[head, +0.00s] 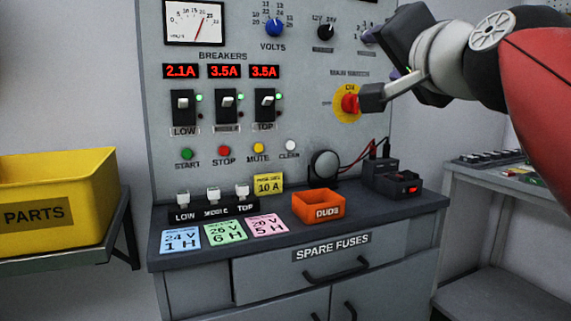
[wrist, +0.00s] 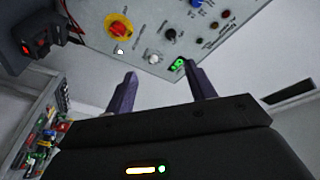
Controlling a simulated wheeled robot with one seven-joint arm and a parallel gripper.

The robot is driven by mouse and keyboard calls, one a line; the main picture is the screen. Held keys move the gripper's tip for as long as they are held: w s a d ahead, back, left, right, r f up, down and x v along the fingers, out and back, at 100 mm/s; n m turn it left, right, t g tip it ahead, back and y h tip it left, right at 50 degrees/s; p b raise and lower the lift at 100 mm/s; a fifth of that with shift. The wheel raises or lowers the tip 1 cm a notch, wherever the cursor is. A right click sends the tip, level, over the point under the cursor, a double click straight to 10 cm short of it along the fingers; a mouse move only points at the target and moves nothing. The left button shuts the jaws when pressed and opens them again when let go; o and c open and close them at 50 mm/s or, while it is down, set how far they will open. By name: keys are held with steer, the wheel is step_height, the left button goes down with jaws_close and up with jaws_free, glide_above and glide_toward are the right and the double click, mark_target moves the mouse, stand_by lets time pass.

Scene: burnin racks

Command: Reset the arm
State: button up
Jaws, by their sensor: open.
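My gripper (wrist: 160,88) is open and empty in the wrist view, its two dark purple fingers apart with the panel beyond them. In the head view my arm comes in from the upper right, and my gripper (head: 368,60) is in front of the right side of the control panel (head: 300,120), partly hidden by its own body. The red main switch (head: 350,103) on its yellow plate sits just below it and also shows at the top of the wrist view (wrist: 120,27). I cannot tell how close the fingers are to the panel.
The bench (head: 215,262) holds an orange DUDS bin (head: 318,206), coloured cards, labelled fuses and a black device (head: 390,180) with a red switch. A yellow PARTS bin (head: 60,190) stands at left. A side shelf (head: 500,185) with small parts is at right.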

steer(key=s+a+f+n+g, duration=0.15)
steer(key=f+g, duration=0.25)
steer(key=f, duration=0.9)
steer(key=s+d+f+n+g, duration=0.1)
steer(key=s+f+n+g, duration=0.15)
steer(key=f, duration=1.05)
steer(key=s+f+n+g+h, duration=0.1)
steer(key=s+f, duration=0.4)
steer(key=f, duration=0.6)
steer(key=s+d+f+n+g+h, duration=0.1)
steer(key=s+f+n+g, duration=0.1)
steer(key=s+f+g, duration=0.4)
step_height(320, 180, down, 5)
steer(key=shift+s+d+r+n+h, duration=0.1)
steer(key=shift+s+d+n+h, duration=0.2)
steer(key=shift+n, duration=0.1)
steer(key=shift+r, duration=0.1)
